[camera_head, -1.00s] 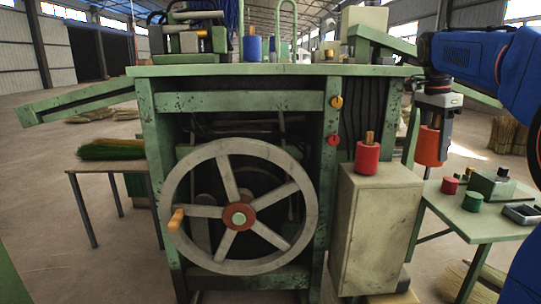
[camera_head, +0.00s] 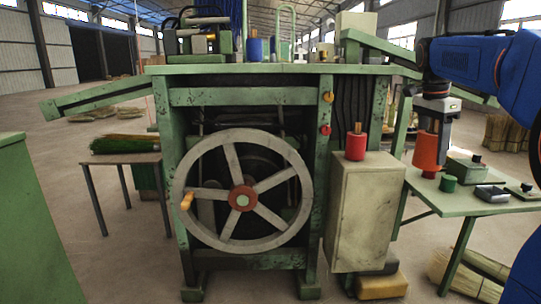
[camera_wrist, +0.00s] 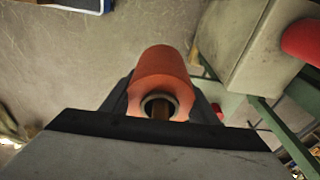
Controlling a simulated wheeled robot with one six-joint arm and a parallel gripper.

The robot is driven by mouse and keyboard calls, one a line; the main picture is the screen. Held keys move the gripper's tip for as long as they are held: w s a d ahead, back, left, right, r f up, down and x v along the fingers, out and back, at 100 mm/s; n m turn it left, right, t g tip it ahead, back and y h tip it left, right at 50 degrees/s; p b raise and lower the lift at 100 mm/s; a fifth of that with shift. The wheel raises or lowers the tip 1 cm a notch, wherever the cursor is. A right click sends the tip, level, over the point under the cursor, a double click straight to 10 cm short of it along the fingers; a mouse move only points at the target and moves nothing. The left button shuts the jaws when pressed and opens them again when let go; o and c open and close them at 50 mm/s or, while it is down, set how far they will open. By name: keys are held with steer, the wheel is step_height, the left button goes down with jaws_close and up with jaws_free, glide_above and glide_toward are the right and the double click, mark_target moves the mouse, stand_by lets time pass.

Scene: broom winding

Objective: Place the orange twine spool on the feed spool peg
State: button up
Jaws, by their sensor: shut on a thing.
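The orange twine spool (camera_head: 427,152) hangs upright below my gripper (camera_head: 434,122), which is shut on it. In the wrist view the spool (camera_wrist: 163,72) lies between my dark fingers (camera_wrist: 160,98), with a pale ring and a brown core at its near end. It is in the air right of the beige cabinet (camera_head: 360,215), in front of the green side table in the picture. A red spool (camera_head: 356,145) with a wooden stub on top stands on that cabinet; it also shows in the wrist view (camera_wrist: 303,42). I cannot tell which part is the feed spool peg.
The green machine (camera_head: 180,130) with its large handwheel (camera_head: 227,166) fills the middle. A blue spool (camera_head: 255,48) stands on its top. The side table (camera_head: 465,205) holds a green spool (camera_head: 448,184) and small boxes. Straw bundles (camera_head: 465,275) lie at lower right. A green block (camera_head: 35,230) stands at left.

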steer(key=w+a+f+n, duration=0.3)
steer(key=a+f+n, duration=0.2)
steer(key=f, duration=1.8)
steer(key=w+a+f+n+t+y, duration=0.1)
steer(key=w+a+f+n, duration=0.3)
steer(key=f, duration=1.9)
steer(key=w+a+f+n, duration=0.3)
steer(key=a+f+n, duration=0.3)
steer(key=f, duration=1.6)
steer(key=shift+w+a+f+n+t+y, duration=0.25)
steer(key=shift+a+f+n+t+y, duration=0.15)
steer(key=shift+n, duration=0.7)
